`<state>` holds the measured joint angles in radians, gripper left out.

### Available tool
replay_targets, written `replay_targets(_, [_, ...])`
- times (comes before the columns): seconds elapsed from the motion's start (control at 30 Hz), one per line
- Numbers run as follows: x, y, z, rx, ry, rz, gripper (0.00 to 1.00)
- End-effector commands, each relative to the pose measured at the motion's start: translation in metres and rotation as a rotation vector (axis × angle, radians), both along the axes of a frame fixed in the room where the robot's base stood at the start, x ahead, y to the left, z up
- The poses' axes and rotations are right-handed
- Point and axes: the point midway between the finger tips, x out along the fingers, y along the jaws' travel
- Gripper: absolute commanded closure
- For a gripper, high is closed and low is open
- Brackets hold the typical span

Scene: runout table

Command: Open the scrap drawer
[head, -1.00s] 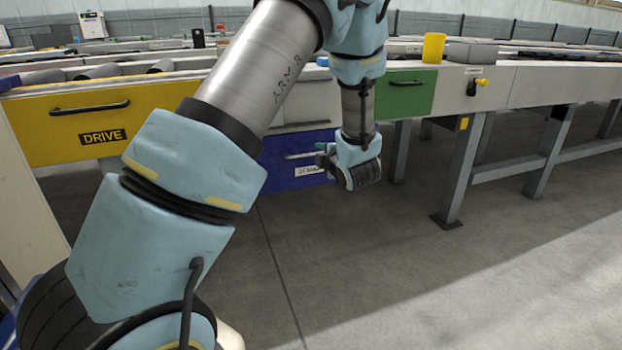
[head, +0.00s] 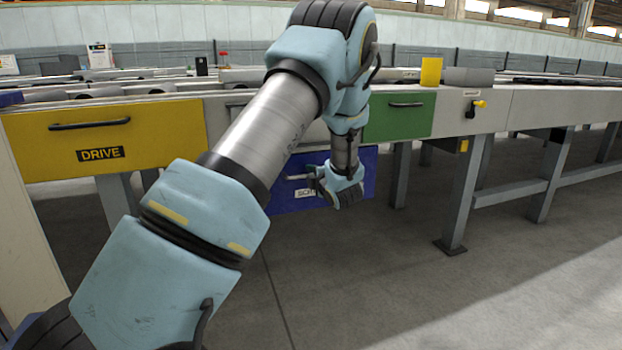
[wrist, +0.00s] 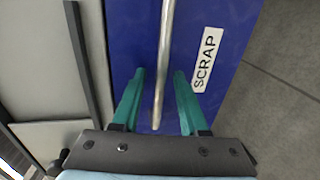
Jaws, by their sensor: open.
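The blue scrap drawer (head: 362,178) is under the table in the head view, partly hidden behind my arm. Its front fills the middle of the wrist view (wrist: 226,22), with a white SCRAP label (wrist: 207,60) and a metal bar handle (wrist: 164,45). The handle also shows in the head view (head: 297,177). My gripper (wrist: 158,78) is open, its two green fingers on either side of the handle near one end of the bar. I cannot tell whether either finger touches it. In the head view my gripper (head: 316,178) is at the drawer front.
A yellow DRIVE drawer (head: 170,130) is at the left and a green drawer (head: 420,118) is right of my arm. Grey table legs (head: 465,195) stand at the right. The floor in front is clear.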

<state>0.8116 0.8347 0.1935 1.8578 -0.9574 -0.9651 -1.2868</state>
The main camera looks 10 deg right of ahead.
Motion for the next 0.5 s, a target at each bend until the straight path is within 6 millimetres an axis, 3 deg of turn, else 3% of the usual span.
replay_targets(0.3, [0.0025,0.0006,-0.0006,0.001,0.0,0.0,0.58])
replay_targets(0.5, [0.0024,0.0005,-0.0006,0.0,0.0,0.0,0.8])
